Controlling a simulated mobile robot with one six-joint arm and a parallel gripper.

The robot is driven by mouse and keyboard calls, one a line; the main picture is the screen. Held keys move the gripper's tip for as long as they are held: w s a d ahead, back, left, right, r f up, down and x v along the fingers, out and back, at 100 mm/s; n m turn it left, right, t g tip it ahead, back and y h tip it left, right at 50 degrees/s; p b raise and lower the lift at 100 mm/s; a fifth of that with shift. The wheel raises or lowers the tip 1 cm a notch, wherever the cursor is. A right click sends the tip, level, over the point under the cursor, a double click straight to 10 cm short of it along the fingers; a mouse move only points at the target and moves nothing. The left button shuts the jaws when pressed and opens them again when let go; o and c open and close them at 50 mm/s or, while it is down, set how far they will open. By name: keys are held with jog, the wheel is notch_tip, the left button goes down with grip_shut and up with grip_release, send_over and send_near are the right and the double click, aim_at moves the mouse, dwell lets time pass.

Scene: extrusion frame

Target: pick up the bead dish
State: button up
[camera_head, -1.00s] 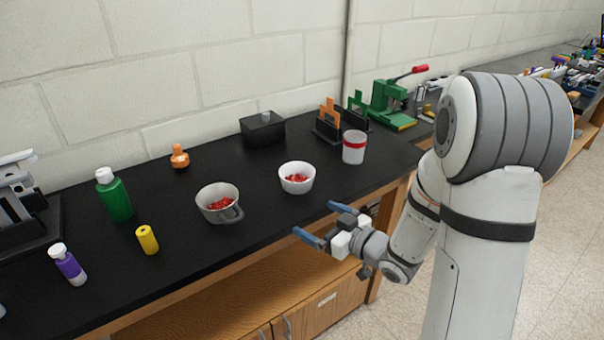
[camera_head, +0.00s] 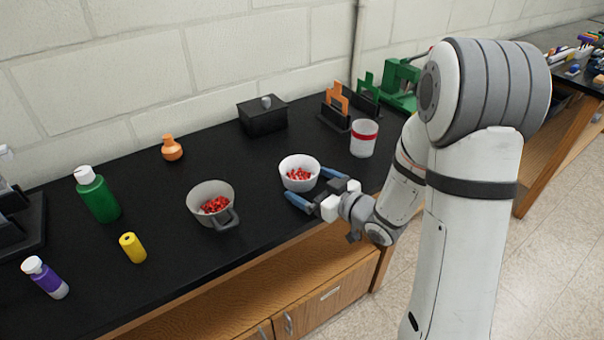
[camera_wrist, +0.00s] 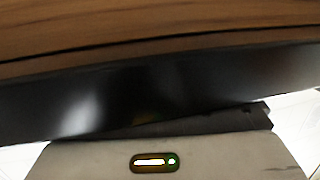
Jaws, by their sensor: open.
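A small white bowl with red beads (camera_head: 297,184) stands upright on the black bench top; I take it as the bead dish. A grey handled cup (camera_head: 203,213) to its left also holds red beads. My gripper (camera_head: 306,184) is open, its two blue fingers pointing at the white bowl from its front right. The near finger is just in front of the bowl and the far one by its right side. I cannot tell whether they touch it. Nothing is between the fingers. The wrist view shows neither the bowl nor the fingertips.
A white cup with a red band (camera_head: 362,146) stands right of the bowl, and a black box (camera_head: 262,118) behind it. The bench's black edge (camera_wrist: 150,92) fills much of the wrist view.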

aim_at(289, 170)
jog(key=x, duration=0.2)
jog(key=r+x, duration=0.1)
jog(key=shift+w+a+f+p, duration=0.1)
jog(key=shift+w+a+p, duration=0.2)
jog(key=shift+w+p, duration=0.05)
jog(key=shift+w+a+f, duration=0.1)
jog(key=shift+w+a, duration=0.2)
jog(key=shift+w, duration=0.1)
jog(key=shift+c, duration=0.6)
jog(key=shift+s, duration=0.1)
jog(key=c, duration=0.8)
